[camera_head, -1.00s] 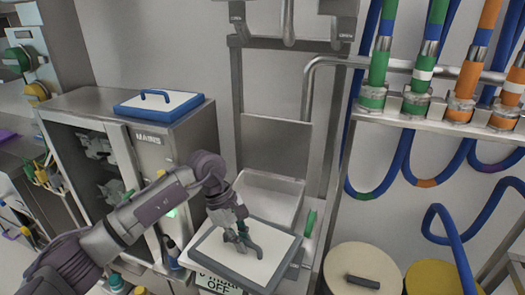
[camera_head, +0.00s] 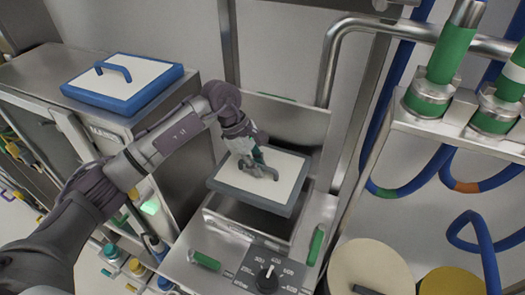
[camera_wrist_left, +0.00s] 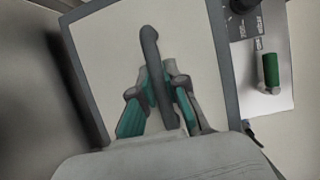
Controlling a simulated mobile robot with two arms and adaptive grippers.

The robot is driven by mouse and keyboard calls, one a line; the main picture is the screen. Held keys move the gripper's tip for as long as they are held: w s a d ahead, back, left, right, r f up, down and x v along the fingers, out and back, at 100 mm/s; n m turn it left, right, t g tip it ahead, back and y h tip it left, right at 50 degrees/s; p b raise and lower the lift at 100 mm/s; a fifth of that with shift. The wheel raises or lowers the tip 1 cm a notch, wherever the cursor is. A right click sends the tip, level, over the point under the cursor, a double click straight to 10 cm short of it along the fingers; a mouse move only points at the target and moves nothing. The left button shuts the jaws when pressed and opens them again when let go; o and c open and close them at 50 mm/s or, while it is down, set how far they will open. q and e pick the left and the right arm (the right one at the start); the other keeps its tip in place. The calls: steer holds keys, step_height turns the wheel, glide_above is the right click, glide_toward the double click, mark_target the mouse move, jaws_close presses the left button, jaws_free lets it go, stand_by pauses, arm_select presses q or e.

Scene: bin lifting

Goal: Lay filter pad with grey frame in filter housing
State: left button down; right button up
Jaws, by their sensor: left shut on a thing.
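The filter pad with grey frame (camera_head: 282,186) has a white face and a dark grey handle. My left gripper (camera_head: 258,168) is shut on that handle and holds the pad over the metal filter housing (camera_head: 243,229). The pad covers the rear part of the housing's opening; the front of the opening shows dark below it. I cannot tell whether the pad touches the housing. In the left wrist view the fingers (camera_wrist_left: 160,100) close around the handle (camera_wrist_left: 152,60), and the grey frame (camera_wrist_left: 82,75) shows at the side. My right gripper is not in view.
A second pad with blue frame (camera_head: 125,98) lies on the metal cabinet (camera_head: 30,72) at left. A control panel with a black knob (camera_head: 267,278) and green handles (camera_head: 316,245) stand in front and right of the housing. Blue hoses and a round lid (camera_head: 360,258) are at right.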

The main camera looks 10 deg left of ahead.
mark_target(258, 180)
arm_select(q)
steer(key=shift+s+f, duration=0.25)
steer(key=shift+s, duration=0.4)
steer(key=shift+f+b, duration=0.35)
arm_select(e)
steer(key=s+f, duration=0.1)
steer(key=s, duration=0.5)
arm_select(q)
steer(key=f, duration=0.2)
steer(key=f+b, duration=0.1)
steer(key=shift+w+f, duration=0.25)
steer(key=shift+r+b, duration=0.1)
steer(key=shift+b, duration=0.35)
steer(key=shift+r, duration=0.1)
steer(key=shift+f+b, duration=1.15)
steer(key=shift+b, duration=0.05)
steer(key=shift+f+b, duration=0.9)
steer(key=shift+b, duration=0.1)
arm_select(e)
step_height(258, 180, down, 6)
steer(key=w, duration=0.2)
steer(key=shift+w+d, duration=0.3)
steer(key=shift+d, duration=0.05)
